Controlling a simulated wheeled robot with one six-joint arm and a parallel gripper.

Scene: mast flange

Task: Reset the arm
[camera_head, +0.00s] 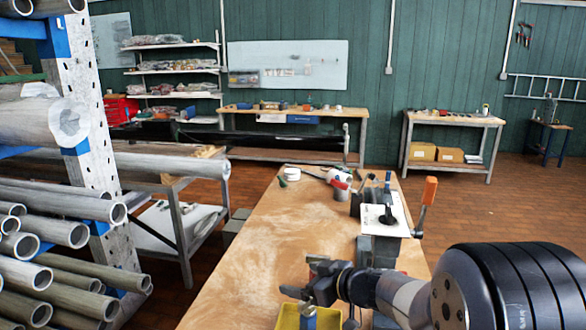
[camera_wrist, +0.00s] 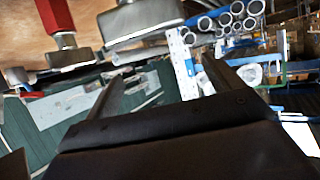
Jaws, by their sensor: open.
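My arm comes in from the lower right of the head view. My gripper (camera_head: 304,279) is above the front part of the wooden workbench (camera_head: 268,235), just behind and above a yellow bin (camera_head: 290,318). In the wrist view its two dark fingers stand apart, and my gripper (camera_wrist: 160,78) is open with nothing seen between the fingers. The wrist picture is strongly tilted. A red handle (camera_wrist: 56,16) and grey metal parts show at its upper left.
A bench device with an orange handle (camera_head: 429,190) stands right of my gripper on the bench. Cups and small tools lie at the bench's far end. A rack of metal pipes (camera_head: 60,205) stands at left. The bench's left middle is clear.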

